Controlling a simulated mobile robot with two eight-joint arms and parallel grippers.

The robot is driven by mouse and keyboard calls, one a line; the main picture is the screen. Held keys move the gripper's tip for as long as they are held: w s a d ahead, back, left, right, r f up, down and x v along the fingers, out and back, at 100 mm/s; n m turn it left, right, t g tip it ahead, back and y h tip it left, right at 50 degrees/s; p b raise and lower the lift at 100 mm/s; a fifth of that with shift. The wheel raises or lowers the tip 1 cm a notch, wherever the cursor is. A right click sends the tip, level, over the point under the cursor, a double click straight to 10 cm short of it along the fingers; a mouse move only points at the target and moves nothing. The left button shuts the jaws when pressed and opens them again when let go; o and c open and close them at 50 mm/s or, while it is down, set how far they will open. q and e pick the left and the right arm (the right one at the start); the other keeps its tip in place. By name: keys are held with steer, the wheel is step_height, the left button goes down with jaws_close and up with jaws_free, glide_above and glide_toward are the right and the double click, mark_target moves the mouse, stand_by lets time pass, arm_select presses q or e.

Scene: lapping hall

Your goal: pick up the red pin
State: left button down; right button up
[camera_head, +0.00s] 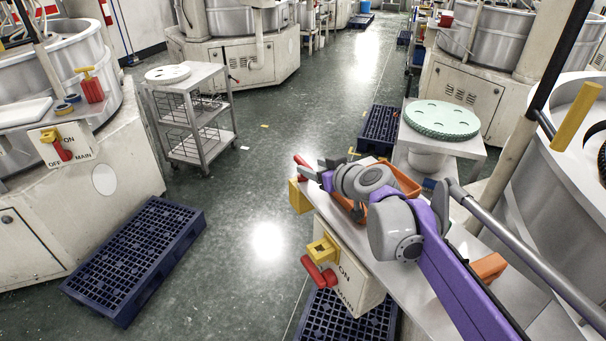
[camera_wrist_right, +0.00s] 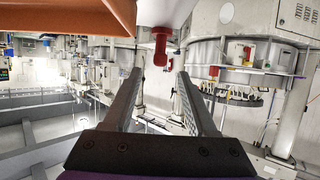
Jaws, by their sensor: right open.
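A red pin (camera_wrist_right: 160,45) shows in the right wrist view, straight ahead between the two open fingers and against a pale surface. It appears to be the red piece (camera_head: 301,161) at the far left corner of the workbench in the head view, just beyond my right gripper (camera_head: 317,173). My right gripper, also in the wrist view (camera_wrist_right: 157,78), is open and empty, with a finger on each side of the pin's line. I cannot tell whether the fingertips reach the pin. My left gripper is not in view.
An orange bin (camera_head: 405,182) stands on the bench (camera_head: 408,285) close to my right gripper. Below are a switch box with a red handle (camera_head: 318,272) and yellow mount (camera_head: 323,250). A blue pallet (camera_head: 135,258) and a wire cart (camera_head: 203,142) stand left; the floor between is clear.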

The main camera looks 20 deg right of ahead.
mark_target(308, 166)
steer(key=x, duration=0.6)
steer(key=shift+w+f, duration=0.1)
steer(key=shift+f, duration=0.25)
steer(key=shift+d, duration=0.1)
jaws_close()
